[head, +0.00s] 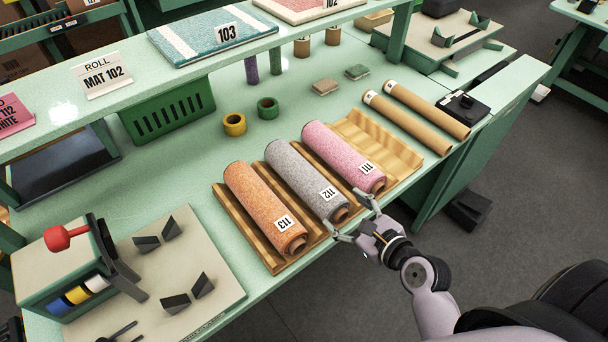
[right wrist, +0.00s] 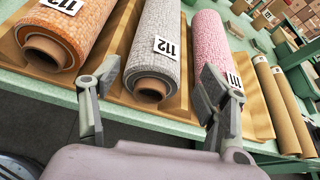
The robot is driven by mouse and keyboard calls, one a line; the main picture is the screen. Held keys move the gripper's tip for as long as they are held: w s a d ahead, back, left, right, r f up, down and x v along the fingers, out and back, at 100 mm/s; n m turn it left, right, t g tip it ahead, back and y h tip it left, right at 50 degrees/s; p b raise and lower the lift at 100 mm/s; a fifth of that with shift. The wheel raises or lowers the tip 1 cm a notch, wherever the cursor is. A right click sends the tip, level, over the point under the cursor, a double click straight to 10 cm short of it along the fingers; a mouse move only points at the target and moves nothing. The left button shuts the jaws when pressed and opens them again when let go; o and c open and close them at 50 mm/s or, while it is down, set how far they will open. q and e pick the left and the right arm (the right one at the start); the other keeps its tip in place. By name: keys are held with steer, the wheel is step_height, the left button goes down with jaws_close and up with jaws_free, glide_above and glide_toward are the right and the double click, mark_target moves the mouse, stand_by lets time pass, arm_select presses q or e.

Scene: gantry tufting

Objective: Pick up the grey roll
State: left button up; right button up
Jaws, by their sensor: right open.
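The grey roll (head: 297,172), labelled 112, lies in a wooden cradle (head: 247,231) between an orange roll and a pink roll. Its near end, with a brown core, faces my right gripper (head: 348,212). The right gripper is open and empty at the bench's front edge. In the right wrist view the grey roll (right wrist: 158,38) shows between the two spread fingers (right wrist: 158,92), with its end just beyond them. I cannot tell whether a finger touches any roll. My left gripper is not in view.
The orange roll (head: 258,200) labelled 113 and pink roll (head: 338,152) labelled 111 lie close on either side. An empty corrugated stretch of cradle (head: 385,143) and two brown tubes (head: 420,115) lie to the right. Yellow (head: 234,124) and green (head: 268,107) tape rolls stand behind.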

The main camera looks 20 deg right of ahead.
mark_target(325, 198)
steer(key=x, duration=0.4)
steer(key=shift+a, duration=0.1)
steer(key=shift+w, duration=0.1)
steer(key=x, duration=0.2)
steer(key=f+p+x, duration=0.1)
steer(key=x, duration=0.2)
steer(key=shift+s, duration=0.2)
steer(key=shift+w, duration=0.15)
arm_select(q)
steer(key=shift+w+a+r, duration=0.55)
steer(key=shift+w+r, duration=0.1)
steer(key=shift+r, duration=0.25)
arm_select(e)
steer(key=shift+c, duration=0.5)
steer(key=shift+c, duration=0.6)
steer(key=c, duration=0.7)
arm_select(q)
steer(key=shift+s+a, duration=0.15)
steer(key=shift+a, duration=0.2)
arm_select(e)
steer(key=shift+c, duration=0.2)
